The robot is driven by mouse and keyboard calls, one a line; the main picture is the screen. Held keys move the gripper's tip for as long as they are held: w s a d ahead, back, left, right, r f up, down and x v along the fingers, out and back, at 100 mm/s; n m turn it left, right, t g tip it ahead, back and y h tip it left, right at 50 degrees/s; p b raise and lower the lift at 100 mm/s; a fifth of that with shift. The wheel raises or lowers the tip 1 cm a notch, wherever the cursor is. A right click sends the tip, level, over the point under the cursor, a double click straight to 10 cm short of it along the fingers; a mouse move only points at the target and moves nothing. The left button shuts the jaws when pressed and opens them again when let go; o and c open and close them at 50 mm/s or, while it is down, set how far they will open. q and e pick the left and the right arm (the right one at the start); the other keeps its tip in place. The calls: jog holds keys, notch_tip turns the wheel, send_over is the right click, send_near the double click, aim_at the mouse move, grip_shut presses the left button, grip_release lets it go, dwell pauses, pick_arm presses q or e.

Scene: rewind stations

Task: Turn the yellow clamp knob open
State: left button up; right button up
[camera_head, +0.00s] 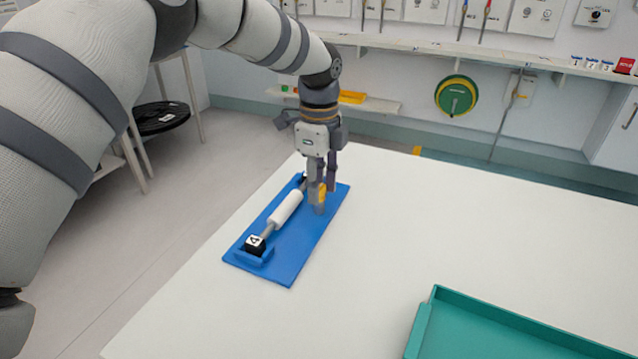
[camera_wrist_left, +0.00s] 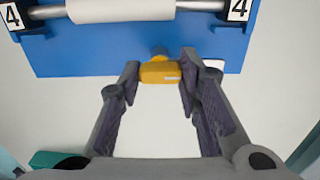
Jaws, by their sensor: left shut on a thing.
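The yellow clamp knob (camera_head: 322,193) is at the right side of the blue base board (camera_head: 291,262), and it shows in the left wrist view (camera_wrist_left: 160,73) at the board's edge. My left gripper (camera_head: 322,188) points down over the board, with its fingers on both sides of the knob; it is shut on it. The fingers partly hide the knob in the head view. A white roller (camera_head: 286,208) on a grey shaft lies along the board, beside the knob. Black end blocks (camera_head: 255,244) marked 4 hold the shaft ends. My right gripper is out of view.
The board lies on a white table (camera_head: 360,270) near its left edge. A teal tray (camera_head: 470,320) stands at the front right. The table between board and tray is clear. A wall shelf (camera_head: 480,55) and a green disc (camera_head: 457,95) are behind.

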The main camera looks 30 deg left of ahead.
pick_arm(q)
jog(key=shift+f, duration=0.1)
jog(key=o, duration=1.1)
jog(key=shift+o, duration=0.2)
notch_tip(320, 180, up, 12)
